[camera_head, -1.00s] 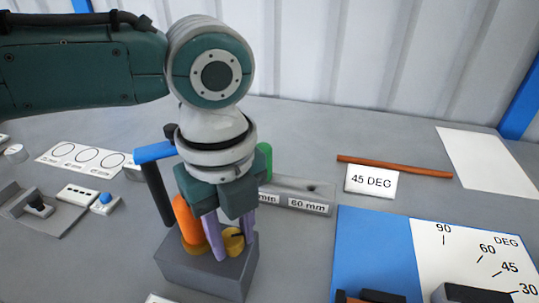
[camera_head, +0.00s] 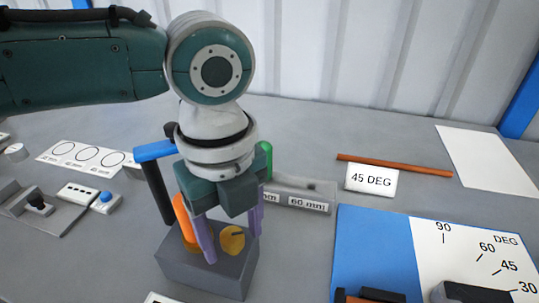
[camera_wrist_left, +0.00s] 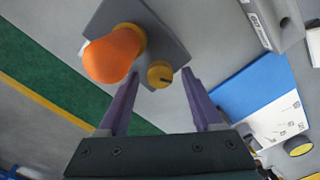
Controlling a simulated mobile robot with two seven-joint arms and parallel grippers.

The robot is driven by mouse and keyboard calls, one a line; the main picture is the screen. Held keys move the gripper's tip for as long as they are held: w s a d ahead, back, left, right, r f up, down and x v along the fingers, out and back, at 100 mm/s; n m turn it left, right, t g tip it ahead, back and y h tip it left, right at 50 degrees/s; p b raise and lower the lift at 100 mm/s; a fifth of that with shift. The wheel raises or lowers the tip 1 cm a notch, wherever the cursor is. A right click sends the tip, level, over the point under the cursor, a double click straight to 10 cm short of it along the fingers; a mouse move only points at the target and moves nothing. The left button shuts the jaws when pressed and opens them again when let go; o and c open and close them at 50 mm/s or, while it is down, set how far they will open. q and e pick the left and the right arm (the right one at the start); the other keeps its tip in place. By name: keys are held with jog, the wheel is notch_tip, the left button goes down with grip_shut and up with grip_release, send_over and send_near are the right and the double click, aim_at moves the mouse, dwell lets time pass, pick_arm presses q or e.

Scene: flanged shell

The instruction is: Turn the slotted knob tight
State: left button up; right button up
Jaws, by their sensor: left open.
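The yellow slotted knob (camera_head: 232,240) sits on top of a grey block (camera_head: 195,273). A dark slot line shows on its face, also in the left wrist view (camera_wrist_left: 160,74). My left gripper (camera_head: 234,247) points down over the block with its purple fingers open, one on each side of the knob. In the left wrist view the knob lies between the fingertips (camera_wrist_left: 162,76), with a visible gap on both sides. My right gripper is in neither view.
An orange rounded handle (camera_wrist_left: 112,55) stands on the same block, close beside the knob and the left finger. A black post with a blue top (camera_head: 155,152) stands behind left. A 45 DEG card (camera_head: 371,180) and blue angle board (camera_head: 375,250) lie to the right.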

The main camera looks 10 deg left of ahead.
aim_at(233, 236)
pick_arm(q)
notch_tip(233, 236, up, 10)
jog(key=shift+p, duration=0.35)
jog(key=shift+f, duration=0.1)
jog(key=s+d+f+n+t+h+p, duration=0.1)
jog(key=s+d+n+t+h+p, duration=0.2)
jog(key=s+d+n, duration=0.6)
jog(key=s+a+n+y+p, duration=0.15)
jog(key=s+a+n, duration=0.25)
jog(key=a+n, duration=0.45)
jog(key=s+a+n+y+p, duration=0.15)
jog(key=s+a+n, duration=0.25)
jog(key=a+n, duration=0.4)
notch_tip(233, 236, up, 37)
jog(key=m+p, duration=0.1)
jog(key=p, duration=3.6)
jog(key=shift+w+a+r+t, duration=0.2)
jog(key=shift+w+t, duration=0.1)
jog(key=shift+w, duration=0.1)
